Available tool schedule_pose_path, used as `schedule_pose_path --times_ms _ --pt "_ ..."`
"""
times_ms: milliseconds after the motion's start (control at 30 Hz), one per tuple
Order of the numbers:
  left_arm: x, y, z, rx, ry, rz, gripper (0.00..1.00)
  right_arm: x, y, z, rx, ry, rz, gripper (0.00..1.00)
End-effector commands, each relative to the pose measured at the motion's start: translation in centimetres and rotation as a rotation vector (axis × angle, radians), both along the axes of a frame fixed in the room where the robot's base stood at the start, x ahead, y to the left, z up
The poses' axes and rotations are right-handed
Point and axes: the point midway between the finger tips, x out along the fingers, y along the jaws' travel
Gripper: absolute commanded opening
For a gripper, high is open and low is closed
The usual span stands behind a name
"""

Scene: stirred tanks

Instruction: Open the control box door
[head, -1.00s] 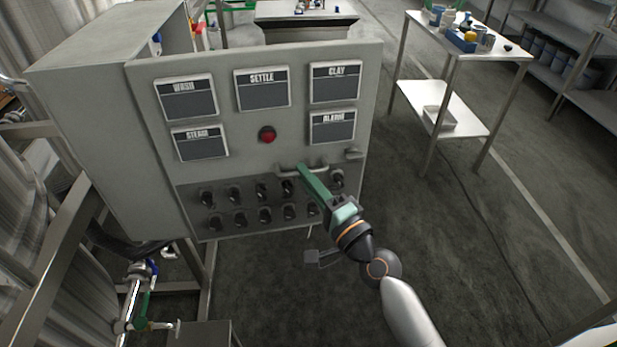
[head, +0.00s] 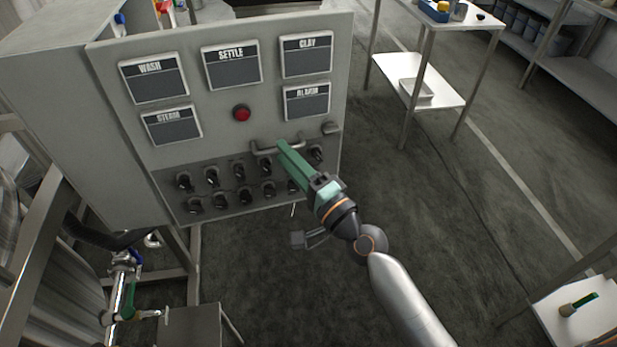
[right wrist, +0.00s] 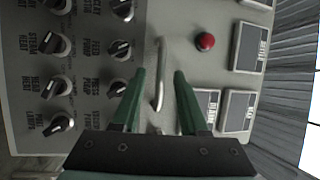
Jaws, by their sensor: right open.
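The control box door is a grey front panel (head: 215,110) with labelled plates, a red button (head: 242,113) and rows of black knobs. The door reaches well right of the box body (head: 62,115) and looks swung out from it. Its bar handle (head: 261,150) is at the lower right of the door. My right gripper (head: 281,146), with green fingers, is at the handle. In the right wrist view its fingers are spread, with the handle (right wrist: 160,75) between them near the tips, apparently touching neither. My left gripper is not in view.
A metal-framed table (head: 418,82) stands behind at the right. A white surface with a green-handled tool (head: 578,305) is at the lower right. Pipes and a metal frame (head: 40,215) crowd the left. The floor (head: 440,190) right of the door is clear.

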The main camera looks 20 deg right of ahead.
Motion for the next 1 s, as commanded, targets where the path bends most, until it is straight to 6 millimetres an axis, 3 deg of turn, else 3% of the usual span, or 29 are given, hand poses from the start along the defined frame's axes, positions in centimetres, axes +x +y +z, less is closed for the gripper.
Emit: schedule_pose_path --times_ms 300,500,700,1000 --pt "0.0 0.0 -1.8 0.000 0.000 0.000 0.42 -5.9 -2.5 -1.5 -0.002 0.002 0.002 0.43" --pt "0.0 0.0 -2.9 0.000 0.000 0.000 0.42 -8.8 -3.8 -2.0 -0.003 0.001 0.001 0.43" --pt "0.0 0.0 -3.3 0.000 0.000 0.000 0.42 -10.1 -4.4 -1.9 0.001 -0.001 0.001 0.43" --pt "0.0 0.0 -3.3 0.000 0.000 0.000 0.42 -10.2 -4.5 -1.8 0.002 0.000 0.000 0.43"
